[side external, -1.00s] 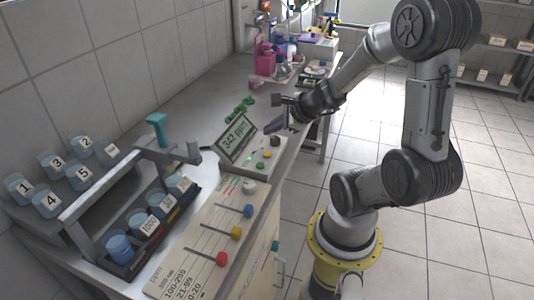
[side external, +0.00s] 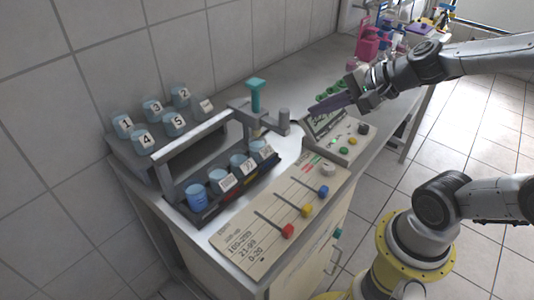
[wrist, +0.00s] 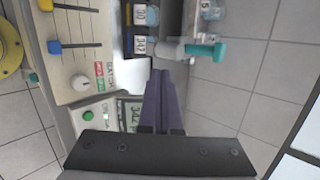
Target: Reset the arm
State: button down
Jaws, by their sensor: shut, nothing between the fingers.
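My gripper (side external: 314,110) has long purple fingers held together with nothing between them. In the side external view it hangs above the back of the control box and covers part of the display (side external: 322,123). In the wrist view my gripper (wrist: 161,74) points past the display (wrist: 131,116), towards the teal-handled lever (wrist: 205,50). The lever also stands upright beside the rack in the side external view (side external: 256,95). I cannot see the gripper touching anything.
Numbered cups (side external: 174,123) stand on the raised rack, and labelled cups (side external: 222,180) sit in the black tray below. A slider panel (side external: 262,232) with red, yellow and blue knobs lies in front.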

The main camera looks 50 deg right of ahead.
jog(key=s+a+r+n+g+y, duration=0.1)
jog(key=s+a+r+n+g, duration=0.1)
jog(key=s+a+n, duration=0.7)
jog(key=s+d+f+n+g+h, duration=0.1)
jog(key=s+d+n+g+h, duration=0.1)
jog(key=d+n, duration=0.6)
jog(key=shift+s+f+n+h, duration=0.3)
jog(key=shift+s+h, duration=0.2)
jog(key=shift+h, duration=0.1)
